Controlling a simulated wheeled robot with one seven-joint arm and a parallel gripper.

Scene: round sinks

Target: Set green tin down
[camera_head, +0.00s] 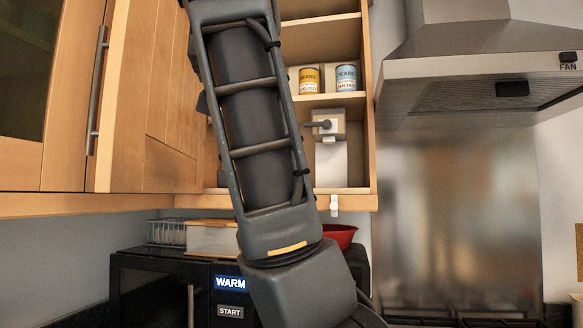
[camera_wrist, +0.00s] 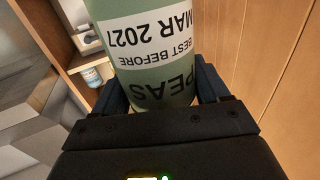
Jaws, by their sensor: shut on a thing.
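A green tin (camera_wrist: 155,60) fills the upper middle of the wrist view. Its label reads PEAS, BEST BEFORE MAR 2027, upside down in that view. My gripper (camera_wrist: 160,90) is shut on the tin, with one dark finger on each side. The tin's far end is out of frame. In the head view my arm hides the gripper and the tin. What lies directly beneath the tin does not show.
An open wooden cupboard (camera_head: 368,100) holds a yellow tin (camera_head: 309,80) and a blue tin (camera_head: 346,79) on one shelf. A white dispenser (camera_head: 330,150) is below them. The cupboard door (camera_head: 135,100) stands at left. A black microwave (camera_head: 150,285) and red bowl (camera_head: 340,236) are underneath.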

